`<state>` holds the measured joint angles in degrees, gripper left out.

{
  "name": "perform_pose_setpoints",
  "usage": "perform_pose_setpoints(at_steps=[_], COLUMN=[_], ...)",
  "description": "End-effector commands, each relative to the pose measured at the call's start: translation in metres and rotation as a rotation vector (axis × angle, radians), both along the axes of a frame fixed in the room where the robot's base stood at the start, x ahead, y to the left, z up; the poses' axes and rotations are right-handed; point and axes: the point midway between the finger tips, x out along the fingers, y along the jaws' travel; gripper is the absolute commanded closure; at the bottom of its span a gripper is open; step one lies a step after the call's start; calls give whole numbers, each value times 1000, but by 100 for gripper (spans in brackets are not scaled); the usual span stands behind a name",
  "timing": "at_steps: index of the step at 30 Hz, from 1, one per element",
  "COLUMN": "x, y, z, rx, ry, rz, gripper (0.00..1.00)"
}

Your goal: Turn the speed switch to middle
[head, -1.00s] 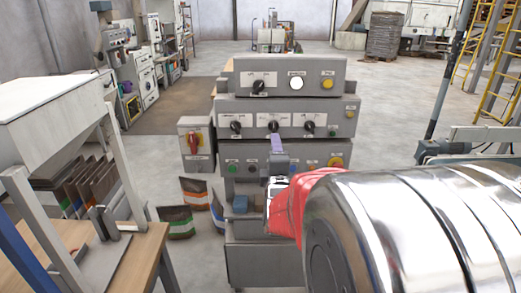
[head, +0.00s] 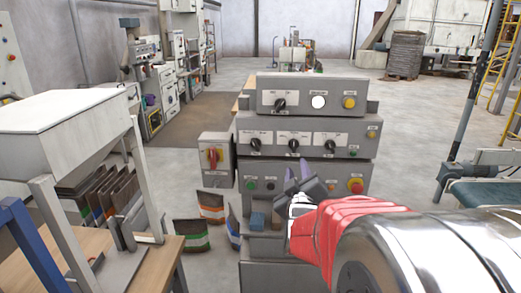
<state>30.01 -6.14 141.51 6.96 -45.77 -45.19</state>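The grey control cabinet (head: 310,122) stands in the middle of the head view. Its top panel has one black rotary switch (head: 280,104). The panel below has a left black switch (head: 256,143), a middle one (head: 293,145) and a right one (head: 330,146). Their labels are too small to read, so I cannot tell which is the speed switch. My gripper (head: 298,173) is in front of the lower panel, below the middle switch, and seems apart from every switch. Its two purple-grey fingers show a gap with nothing between them. It hides part of the lower panel.
The lower panel has a green button (head: 251,184) and a red emergency button (head: 356,186). A side box (head: 215,158) carries a red rotary handle. Bags (head: 193,235) stand on the floor at left, beside a wooden bench (head: 85,262). A conveyor (head: 488,194) is at right.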

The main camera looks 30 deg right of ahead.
Motion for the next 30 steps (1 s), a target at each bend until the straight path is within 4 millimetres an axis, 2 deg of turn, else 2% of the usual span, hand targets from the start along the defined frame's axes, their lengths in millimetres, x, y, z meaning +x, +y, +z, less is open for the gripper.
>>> perform_pose_setpoints(at_steps=[9, 13, 18, 30], x=[0, 0, 0, 2], y=[1, 2, 2, 0], z=[-1, -1, -1, -1], rx=[362, 470, 523, 522], ry=[-249, -323, -360, -360], rz=[4, 6, 6, 4], gripper=[71, 71, 71, 71])
